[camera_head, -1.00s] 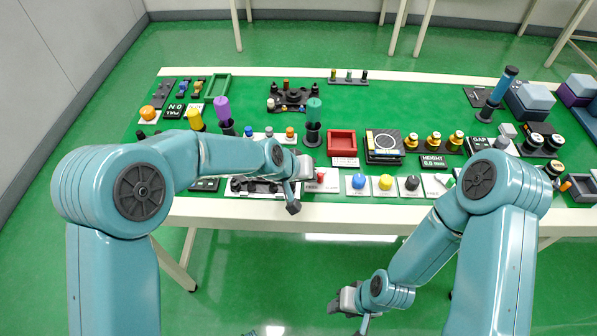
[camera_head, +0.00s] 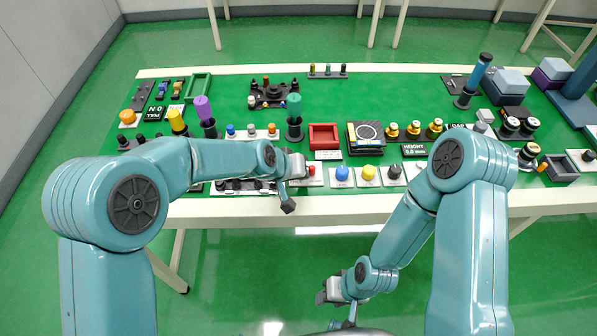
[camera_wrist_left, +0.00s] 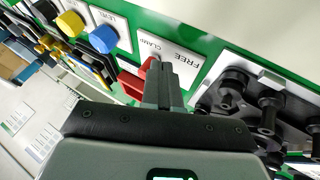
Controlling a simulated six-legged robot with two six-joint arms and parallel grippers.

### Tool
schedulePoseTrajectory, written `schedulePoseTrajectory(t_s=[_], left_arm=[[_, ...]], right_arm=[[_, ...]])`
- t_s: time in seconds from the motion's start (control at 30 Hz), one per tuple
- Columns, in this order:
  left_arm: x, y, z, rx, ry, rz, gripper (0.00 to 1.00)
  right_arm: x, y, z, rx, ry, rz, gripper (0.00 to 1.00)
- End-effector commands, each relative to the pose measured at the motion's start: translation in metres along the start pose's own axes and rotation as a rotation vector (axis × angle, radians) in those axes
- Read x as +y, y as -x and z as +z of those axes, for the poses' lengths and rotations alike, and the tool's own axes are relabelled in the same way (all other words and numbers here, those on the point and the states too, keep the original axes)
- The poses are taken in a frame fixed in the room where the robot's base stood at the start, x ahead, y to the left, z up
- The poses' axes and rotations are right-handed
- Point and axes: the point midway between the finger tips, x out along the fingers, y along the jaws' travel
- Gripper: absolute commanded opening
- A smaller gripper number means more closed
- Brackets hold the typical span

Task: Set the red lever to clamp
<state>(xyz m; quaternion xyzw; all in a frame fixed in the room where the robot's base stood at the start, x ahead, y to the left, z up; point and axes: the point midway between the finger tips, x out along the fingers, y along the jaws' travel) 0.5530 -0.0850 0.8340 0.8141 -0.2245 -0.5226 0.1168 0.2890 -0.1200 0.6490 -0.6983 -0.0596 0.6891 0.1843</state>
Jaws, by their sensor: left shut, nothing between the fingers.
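The red lever (camera_head: 311,170) stands on a white plate at the table's front edge, just left of the blue knob. In the left wrist view the red lever (camera_wrist_left: 131,83) is partly hidden behind my left gripper, on the plate lettered CLAMP and FREE (camera_wrist_left: 175,55). My left gripper (camera_head: 303,171) is right beside the lever; its closed fingers (camera_wrist_left: 164,68) overlap the lever's edge in the wrist view. Whether they touch it I cannot tell. Nothing is between the fingers. My right gripper (camera_head: 326,296) hangs low in front of the table; its finger opening is too small to judge.
The blue knob (camera_head: 342,174) and yellow knob (camera_head: 368,172) stand right of the lever. A black clamp fixture (camera_wrist_left: 265,100) is close on its other side. A red tray (camera_head: 323,137) and a tall green-topped cylinder (camera_head: 294,108) stand behind. The floor in front is clear.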

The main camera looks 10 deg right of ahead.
Motion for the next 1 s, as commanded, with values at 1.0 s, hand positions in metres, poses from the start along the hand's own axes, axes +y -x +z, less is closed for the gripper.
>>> schedulePoseTrajectory(t_s=[1.0], left_arm=[[-0.017,0.001,-0.012,0.003,0.003,-0.001,0.0]], right_arm=[[0.005,-0.013,0.0,0.0,0.0,0.0,0.43]])
